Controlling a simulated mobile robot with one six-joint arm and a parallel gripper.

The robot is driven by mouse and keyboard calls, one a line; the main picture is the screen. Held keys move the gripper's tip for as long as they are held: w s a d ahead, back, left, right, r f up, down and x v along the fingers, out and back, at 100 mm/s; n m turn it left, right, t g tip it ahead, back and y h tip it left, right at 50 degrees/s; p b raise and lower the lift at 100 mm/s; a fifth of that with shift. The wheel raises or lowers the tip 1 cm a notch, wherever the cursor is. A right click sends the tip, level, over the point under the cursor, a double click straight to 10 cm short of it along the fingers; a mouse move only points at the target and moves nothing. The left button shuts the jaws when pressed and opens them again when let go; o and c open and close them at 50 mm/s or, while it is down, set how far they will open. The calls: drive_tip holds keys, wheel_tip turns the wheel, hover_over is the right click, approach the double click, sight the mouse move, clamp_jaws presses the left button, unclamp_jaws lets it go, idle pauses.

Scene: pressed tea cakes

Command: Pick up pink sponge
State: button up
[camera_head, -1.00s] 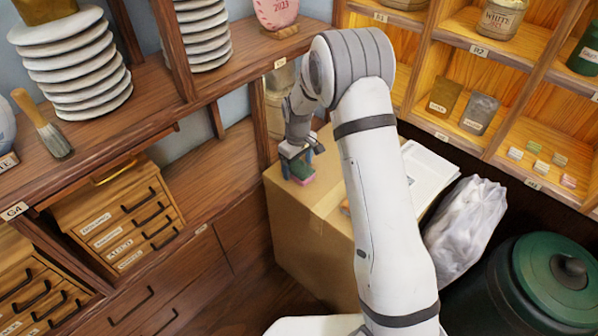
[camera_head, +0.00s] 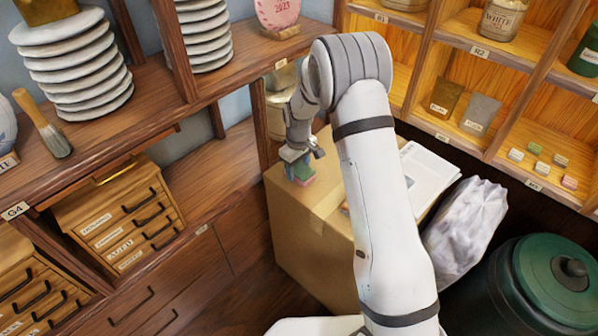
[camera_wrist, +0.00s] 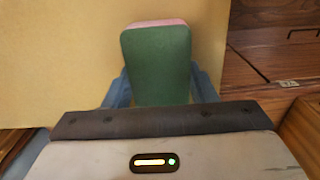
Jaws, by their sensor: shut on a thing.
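The sponge (camera_wrist: 157,66) is green on its broad face, with a strip of pink along its far edge in the wrist view. My gripper (camera_wrist: 158,85) is shut on it, with a blue finger on each side. In the head view the pink and green sponge (camera_head: 302,179) is at the tips of my gripper (camera_head: 297,168), over the top left of the cardboard box (camera_head: 318,240). I cannot tell whether the sponge touches the box.
A white paper (camera_head: 428,172) lies on the box, partly behind my arm. A plastic-wrapped bundle (camera_head: 465,222) and a lidded green bin (camera_head: 550,285) stand to the right. Wooden shelves (camera_head: 185,112) and drawers (camera_head: 120,225) stand close on the left.

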sight(298, 168)
wheel_tip(298, 168, up, 10)
drive_tip(key=shift+r+p, duration=0.1)
drive_tip(key=shift+p, duration=0.2)
